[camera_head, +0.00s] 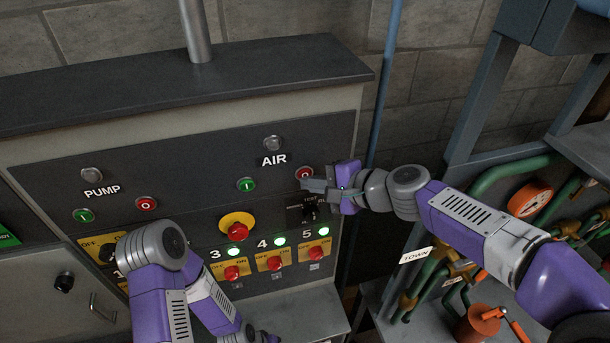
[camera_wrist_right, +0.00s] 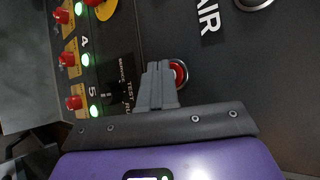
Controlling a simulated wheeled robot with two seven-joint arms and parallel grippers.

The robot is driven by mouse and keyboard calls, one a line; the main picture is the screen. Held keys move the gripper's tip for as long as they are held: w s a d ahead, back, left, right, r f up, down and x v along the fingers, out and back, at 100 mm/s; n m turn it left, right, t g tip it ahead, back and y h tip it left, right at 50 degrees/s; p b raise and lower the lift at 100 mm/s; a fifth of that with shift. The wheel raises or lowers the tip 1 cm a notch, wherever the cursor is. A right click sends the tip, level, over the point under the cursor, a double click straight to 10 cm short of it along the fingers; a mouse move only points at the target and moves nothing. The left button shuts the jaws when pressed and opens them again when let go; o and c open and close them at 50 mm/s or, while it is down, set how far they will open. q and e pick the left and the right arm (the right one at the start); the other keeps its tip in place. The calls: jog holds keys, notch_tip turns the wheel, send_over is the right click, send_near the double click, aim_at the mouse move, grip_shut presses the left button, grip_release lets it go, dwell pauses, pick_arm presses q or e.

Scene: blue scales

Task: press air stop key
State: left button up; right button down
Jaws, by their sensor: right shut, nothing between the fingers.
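The red air stop key (camera_head: 304,173), marked with an O, sits at the right end of the panel below the AIR label (camera_head: 274,160). My right gripper (camera_head: 308,185) is shut and empty, with its fingertips at the lower edge of this key. In the right wrist view the shut fingers (camera_wrist_right: 160,75) overlap one side of the red key (camera_wrist_right: 181,73), and part of it is hidden. I cannot tell whether they touch. The green air start key (camera_head: 246,184) is left of it. My left arm is low in front of the panel; its fingers cannot be made out.
A red pump stop key (camera_head: 146,204) and green pump start key (camera_head: 83,215) are on the left. Pipes with an orange gauge (camera_head: 530,199) stand to the right.

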jog(key=shift+s+d, duration=0.15)
jog(key=shift+s, duration=0.3)
jog(key=shift+s, duration=0.1)
jog(key=shift+s+d+b, duration=0.25)
jog(key=shift+s+b, duration=0.15)
jog(key=shift+s, duration=0.35)
jog(key=shift+s+d+b, duration=0.3)
jog(key=shift+s+b, duration=0.05)
jog(key=shift+s, duration=0.45)
jog(key=shift+s+d+b, duration=0.25)
jog(key=shift+s+b, duration=0.15)
jog(key=shift+s, duration=0.35)
jog(key=shift+f, duration=0.1)
